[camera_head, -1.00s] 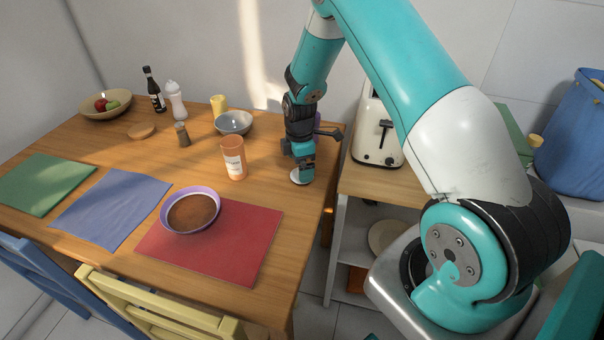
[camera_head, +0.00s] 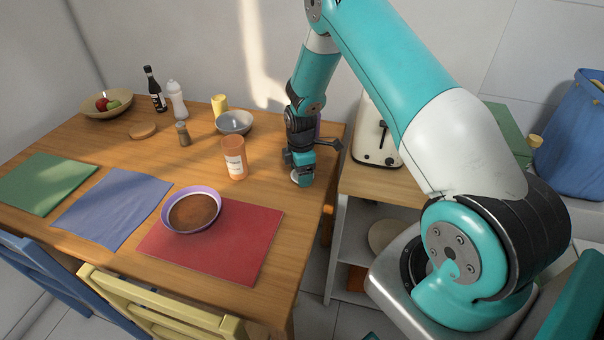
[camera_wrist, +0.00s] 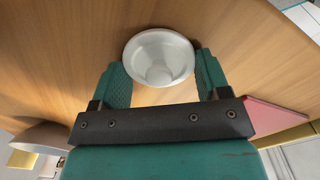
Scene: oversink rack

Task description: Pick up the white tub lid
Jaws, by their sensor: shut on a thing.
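The white tub lid (camera_wrist: 158,57) is a small round white piece with a raised rim, seen close in the wrist view between the two teal fingers. My gripper (camera_wrist: 160,75) is shut on it, a finger at each side. In the head view my gripper (camera_head: 302,180) is low over the right edge of the wooden table, and a sliver of the lid (camera_head: 295,177) shows at the fingertips. I cannot tell whether the lid still touches the table. An orange tub with a white label (camera_head: 234,158) stands upright to the left of my gripper.
A purple bowl of brown powder (camera_head: 194,211) sits on a red mat (camera_head: 245,245). A grey bowl (camera_head: 234,122), a yellow cup (camera_head: 219,104) and a pepper shaker (camera_head: 183,134) stand farther back. A cream toaster (camera_head: 376,135) is on the counter to the right.

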